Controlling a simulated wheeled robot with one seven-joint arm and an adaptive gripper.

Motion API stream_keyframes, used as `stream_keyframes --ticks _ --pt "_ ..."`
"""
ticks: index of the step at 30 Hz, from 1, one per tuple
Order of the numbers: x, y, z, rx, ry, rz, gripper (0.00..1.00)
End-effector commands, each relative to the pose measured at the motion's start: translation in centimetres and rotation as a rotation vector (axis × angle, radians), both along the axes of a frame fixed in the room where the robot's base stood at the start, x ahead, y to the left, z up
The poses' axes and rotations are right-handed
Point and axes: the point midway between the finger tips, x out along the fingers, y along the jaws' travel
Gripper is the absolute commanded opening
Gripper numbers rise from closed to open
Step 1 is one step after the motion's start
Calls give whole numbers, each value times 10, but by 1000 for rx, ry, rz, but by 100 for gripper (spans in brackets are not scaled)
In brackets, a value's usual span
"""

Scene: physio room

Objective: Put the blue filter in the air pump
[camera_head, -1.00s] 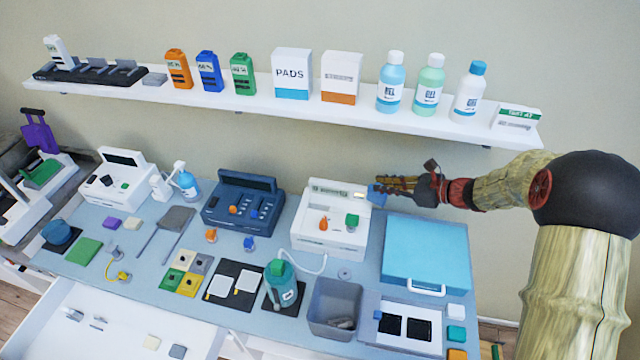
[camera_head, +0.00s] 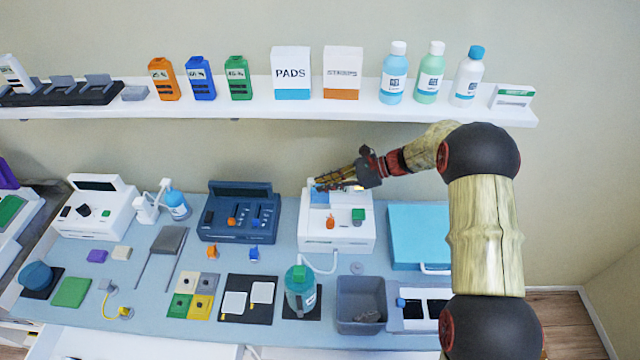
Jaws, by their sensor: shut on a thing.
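The blue filter (camera_head: 320,198) is a small light-blue block at my gripper's fingertips. My gripper (camera_head: 322,184) reaches in from the right and is shut on it. The filter is over the upper left of a white machine with an orange and a green knob, which looks like the air pump (camera_head: 318,243). I cannot tell whether the filter touches the machine or hangs just above it. The fingers and filter hide part of the machine's raised back, so its opening does not show clearly.
A navy machine (camera_head: 238,233) stands to the left and a light-blue case (camera_head: 418,222) to the right. A teal bottle (camera_head: 300,302) with a tube and a grey bin (camera_head: 361,300) stand in front. The wall shelf (camera_head: 300,108) with bottles and boxes is above and behind my gripper.

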Motion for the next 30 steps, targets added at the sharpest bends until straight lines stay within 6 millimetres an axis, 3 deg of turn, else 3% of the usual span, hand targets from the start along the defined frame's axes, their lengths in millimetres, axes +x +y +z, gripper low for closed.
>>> stream_keyframes --ticks 18,30 --pt "0 0 -51 0 0 0 0" --pt "0 0 -60 0 0 0 0"
